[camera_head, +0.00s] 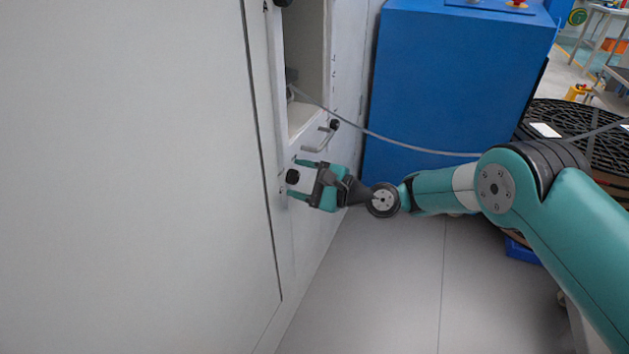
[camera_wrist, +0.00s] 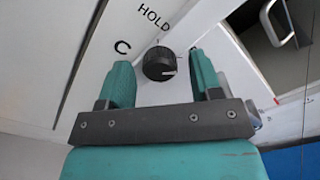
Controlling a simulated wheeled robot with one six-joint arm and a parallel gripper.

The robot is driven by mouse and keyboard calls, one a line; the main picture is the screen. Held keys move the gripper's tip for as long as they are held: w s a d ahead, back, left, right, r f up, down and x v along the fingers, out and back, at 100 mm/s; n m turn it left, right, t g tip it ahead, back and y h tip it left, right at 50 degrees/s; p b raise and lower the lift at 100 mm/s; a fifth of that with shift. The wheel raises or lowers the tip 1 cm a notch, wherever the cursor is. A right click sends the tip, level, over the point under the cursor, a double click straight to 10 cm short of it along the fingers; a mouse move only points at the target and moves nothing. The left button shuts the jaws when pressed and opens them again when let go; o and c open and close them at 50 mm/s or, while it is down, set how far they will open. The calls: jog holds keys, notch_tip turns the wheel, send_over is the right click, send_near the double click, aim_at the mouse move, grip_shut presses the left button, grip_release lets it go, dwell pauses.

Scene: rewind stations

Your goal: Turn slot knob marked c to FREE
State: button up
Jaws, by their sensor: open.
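The slot knob (camera_wrist: 159,63) is a round, black, ribbed knob on a white panel. The letter C and the word HOLD are printed beside it in the wrist view. A small white mark on the knob points to the right, away from HOLD. The word FREE is not visible. The knob also shows in the head view (camera_head: 293,176), low on the cabinet front. My gripper (camera_head: 298,179) is open, with its teal fingers on either side of the knob. The wrist view shows gaps between the knob and both fingers, and I cannot tell the depth.
Another black knob (camera_head: 283,2) is at the top edge. The floor (camera_head: 390,290) below is clear.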

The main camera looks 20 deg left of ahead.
jog(key=s+d+b, duration=0.1)
jog(key=d+b, duration=0.9)
jog(key=d, duration=0.7)
jog(key=shift+s+d+b, duration=0.15)
jog(key=shift+d+b, duration=0.05)
jog(key=shift+b, duration=0.1)
jog(key=s+d+r+n+g+h+p, duration=0.1)
jog(key=s+d+r+n+g+h, duration=0.15)
jog(key=s+r+n+h, duration=0.55)
jog(key=s+d+n+h+p, duration=0.1)
jog(key=s+d+n+h, duration=0.6)
jog(key=s+d, duration=1)
notch_tip(320, 180, up, 38)
jog(key=s+y+p, duration=0.1)
jog(key=p, duration=3.7)
jog(key=shift+a+n+t, duration=0.4)
jog(key=shift+t, duration=0.05)
